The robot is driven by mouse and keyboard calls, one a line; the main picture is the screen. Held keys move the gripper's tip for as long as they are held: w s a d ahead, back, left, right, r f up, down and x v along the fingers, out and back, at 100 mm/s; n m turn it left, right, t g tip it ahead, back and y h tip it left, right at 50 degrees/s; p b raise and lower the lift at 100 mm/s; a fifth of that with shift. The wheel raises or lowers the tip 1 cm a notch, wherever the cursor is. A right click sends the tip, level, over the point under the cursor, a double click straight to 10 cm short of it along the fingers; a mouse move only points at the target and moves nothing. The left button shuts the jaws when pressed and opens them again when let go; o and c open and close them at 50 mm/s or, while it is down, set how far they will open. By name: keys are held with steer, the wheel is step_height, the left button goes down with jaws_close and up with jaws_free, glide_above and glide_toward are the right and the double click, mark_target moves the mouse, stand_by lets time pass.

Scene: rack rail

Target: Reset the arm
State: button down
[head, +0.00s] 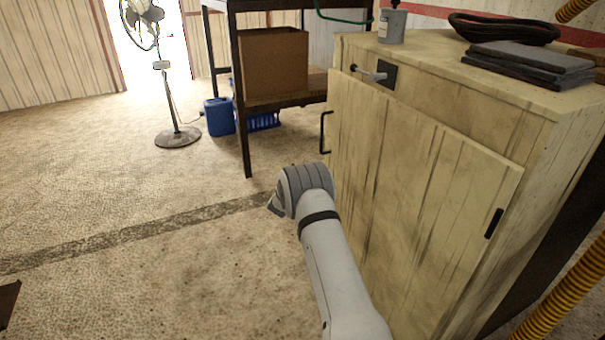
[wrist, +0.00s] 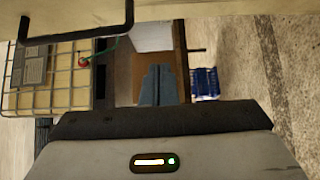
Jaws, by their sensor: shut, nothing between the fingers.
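My arm (head: 335,265) reaches up from the bottom of the head view, in front of a wooden cabinet. In the wrist view my gripper (wrist: 157,85) shows as two blue-grey fingers held together with nothing between them. In the head view the fingers are hidden behind the wrist. The cabinet door (head: 420,190) is to the right of my arm, and its black handle (head: 323,132) is just beyond the wrist. The handle (wrist: 128,22) also shows at the top left of the wrist view, apart from the fingers.
A dark-framed table (head: 240,90) with a cardboard box (head: 275,65) stands beyond. A blue jug (head: 218,116) and blue crate (head: 264,121) are on the floor. A fan (head: 165,95) stands farther left. The floor (head: 150,270) left of my arm is mostly clear.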

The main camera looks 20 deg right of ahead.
steer(key=s+a+r+m+g+y+p, duration=0.1)
steer(key=s+a+r+y+p, duration=0.3)
steer(key=r, duration=0.4)
steer(key=s+a+r+m+g+y+p, duration=0.1)
steer(key=s+a+r+y, duration=0.25)
steer(key=s+r, duration=0.35)
steer(key=s+a+r+m+g+y+p, duration=0.1)
steer(key=s+a+r+y+p, duration=0.2)
steer(key=r, duration=0.6)
steer(key=s+r+m+g+p, duration=0.2)
steer(key=s+g, duration=0.1)
steer(key=s, duration=1.1)
steer(key=s+r+m+g+p, duration=0.3)
steer(key=s, duration=1.1)
steer(key=s+a+r+m+g+p, duration=0.1)
steer(key=s+r+m+g+p, duration=0.1)
steer(key=s, duration=1.3)
steer(key=shift+r+m+g+p, duration=0.3)
steer(key=shift+r+m+g, duration=0.1)
steer(key=shift+r+g, duration=0.1)
